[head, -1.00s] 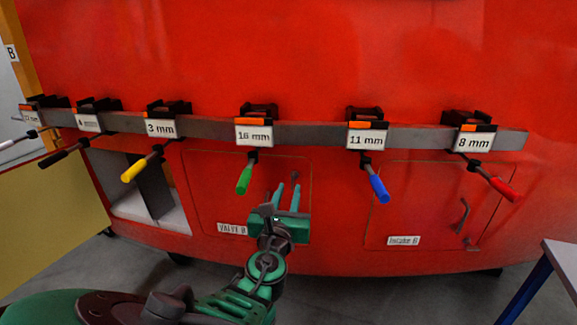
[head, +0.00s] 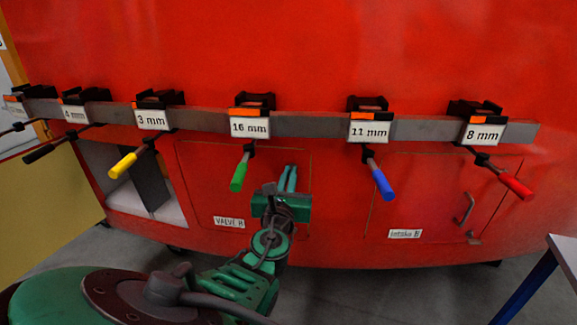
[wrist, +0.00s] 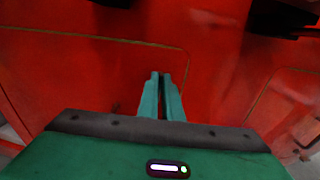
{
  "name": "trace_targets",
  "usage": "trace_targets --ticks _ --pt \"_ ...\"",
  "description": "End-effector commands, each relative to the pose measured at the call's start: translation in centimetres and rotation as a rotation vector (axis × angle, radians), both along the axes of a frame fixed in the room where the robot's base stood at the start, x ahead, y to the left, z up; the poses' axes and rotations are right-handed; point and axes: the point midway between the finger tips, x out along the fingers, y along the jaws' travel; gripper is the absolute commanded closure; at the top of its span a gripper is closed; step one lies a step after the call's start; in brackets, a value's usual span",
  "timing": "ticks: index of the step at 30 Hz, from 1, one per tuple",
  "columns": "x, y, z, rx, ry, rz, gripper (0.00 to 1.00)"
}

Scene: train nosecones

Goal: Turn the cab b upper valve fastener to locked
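The valve panel (head: 208,185), labelled VALVE B, is a red door outlined in the red nosecone wall. My gripper (head: 287,168) points at its upper right part. In the wrist view the two green fingers of my gripper (wrist: 161,75) are almost together, with only a thin dark gap at the tips. No fastener is clearly visible; the fingers cover the spot at their tips. I cannot tell whether a thin part sits between them or whether they touch the panel.
A grey rail (head: 300,125) crosses above the panel, holding tools with size labels. The green-handled tool (head: 239,172) hangs left of my gripper, the blue-handled tool (head: 381,181) to the right. The isolator panel (head: 400,205) is farther right. A table corner (head: 565,255) stands lower right.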

Motion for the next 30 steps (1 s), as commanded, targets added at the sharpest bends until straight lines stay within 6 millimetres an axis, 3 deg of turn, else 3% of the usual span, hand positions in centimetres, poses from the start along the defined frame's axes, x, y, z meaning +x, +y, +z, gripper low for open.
trace_targets --ticks 13,30 --pt "-0.01 -0.12 0.03 0.119 -0.018 -0.001 1.0" --pt "-0.08 -0.79 -0.19 0.624 -0.102 -0.004 1.0"
